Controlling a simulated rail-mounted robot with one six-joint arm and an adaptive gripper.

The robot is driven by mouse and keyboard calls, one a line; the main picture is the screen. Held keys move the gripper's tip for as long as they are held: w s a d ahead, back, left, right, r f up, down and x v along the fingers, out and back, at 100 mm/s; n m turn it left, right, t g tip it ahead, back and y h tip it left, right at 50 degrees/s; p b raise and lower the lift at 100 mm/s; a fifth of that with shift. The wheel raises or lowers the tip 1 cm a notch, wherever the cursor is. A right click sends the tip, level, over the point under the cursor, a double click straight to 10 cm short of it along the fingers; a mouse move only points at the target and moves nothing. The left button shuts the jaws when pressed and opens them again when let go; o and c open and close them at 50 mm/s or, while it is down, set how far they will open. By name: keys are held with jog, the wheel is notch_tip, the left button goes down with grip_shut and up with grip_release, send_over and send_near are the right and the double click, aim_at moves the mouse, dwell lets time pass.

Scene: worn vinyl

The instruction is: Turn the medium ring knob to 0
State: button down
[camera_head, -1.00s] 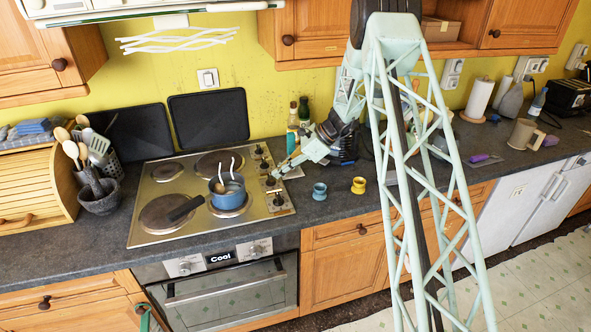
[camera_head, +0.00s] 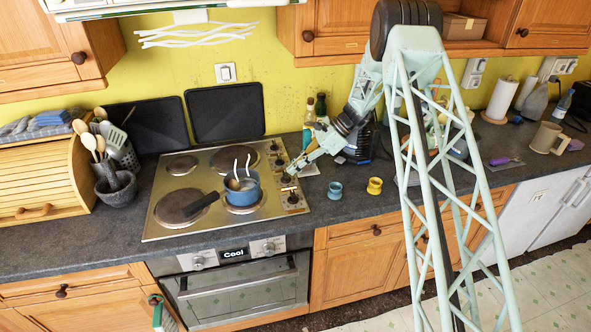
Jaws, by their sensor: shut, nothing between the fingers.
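The cooktop (camera_head: 160,228) is a steel hob with dark rings and a column of dark knobs along its right edge. Two knobs show toward the back, the rearmost knob (camera_head: 272,146) among them. Nearer the front are a knob (camera_head: 286,181) and the front knob (camera_head: 292,198). I cannot tell which one is the medium ring knob, and their pointers are too small to read. My gripper (camera_head: 290,171) is shut and empty at the knob column, close to the second knob from the front. Whether it touches that knob is unclear.
A blue pot (camera_head: 242,190) with utensils stands on the front right ring, its dark handle pointing left. A blue-green cup (camera_head: 335,191) and a yellow cup (camera_head: 375,186) stand right of the cooktop. Bottles (camera_head: 309,110) stand behind my gripper. Counter in front of the cups is clear.

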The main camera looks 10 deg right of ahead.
jog(key=shift+s+a+f, duration=0.25)
jog(key=shift+a, duration=0.15)
dwell(0.4)
jog(key=shift+s+a+f, duration=0.15)
jog(key=shift+s, duration=0.55)
dwell(0.3)
jog(key=shift+d+r, duration=0.4)
jog(key=shift+r, duration=0.3)
jog(key=v, duration=0.7)
jog(key=shift+w+d, duration=0.35)
jog(key=shift+d, duration=0.1)
jog(key=shift+r, duration=0.15)
